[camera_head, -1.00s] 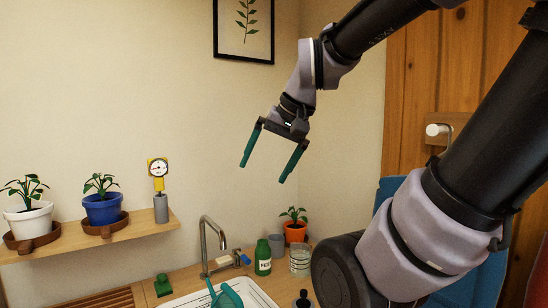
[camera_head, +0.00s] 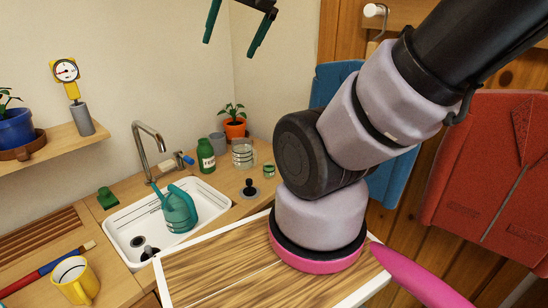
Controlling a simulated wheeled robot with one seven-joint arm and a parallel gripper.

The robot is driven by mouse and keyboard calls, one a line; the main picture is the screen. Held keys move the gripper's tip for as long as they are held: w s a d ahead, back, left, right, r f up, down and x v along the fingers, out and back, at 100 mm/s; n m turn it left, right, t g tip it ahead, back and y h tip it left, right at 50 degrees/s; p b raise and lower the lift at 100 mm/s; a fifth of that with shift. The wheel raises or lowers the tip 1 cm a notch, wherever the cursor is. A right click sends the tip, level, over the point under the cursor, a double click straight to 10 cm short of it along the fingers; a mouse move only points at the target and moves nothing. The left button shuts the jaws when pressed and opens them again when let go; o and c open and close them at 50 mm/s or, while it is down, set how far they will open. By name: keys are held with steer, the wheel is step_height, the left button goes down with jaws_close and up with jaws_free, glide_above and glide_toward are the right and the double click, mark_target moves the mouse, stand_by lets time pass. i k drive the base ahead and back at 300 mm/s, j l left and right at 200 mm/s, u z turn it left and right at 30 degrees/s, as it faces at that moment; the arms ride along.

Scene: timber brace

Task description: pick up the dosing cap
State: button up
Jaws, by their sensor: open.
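A small green round piece (camera_head: 269,170), which looks like the dosing cap, sits on the wooden counter behind the sink, right of the glass jar. It is too small to make out in detail. A green bottle (camera_head: 206,158) with a white label stands left of the jar. My gripper (camera_head: 237,38) is at the top edge of the picture. Its two green fingers are wide apart with nothing between them. It is high above the counter, well apart from the small green piece.
A glass jar (camera_head: 243,153) and an orange plant pot (camera_head: 235,129) stand near the small piece. A black-knobbed plug (camera_head: 249,189) lies in front. A white sink (camera_head: 128,233) holds a teal watering can (camera_head: 180,211); a tap (camera_head: 151,150) rises behind. A yellow mug (camera_head: 76,280) is front left.

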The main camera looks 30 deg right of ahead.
mark_target(269, 170)
steer(key=z, duration=0.7)
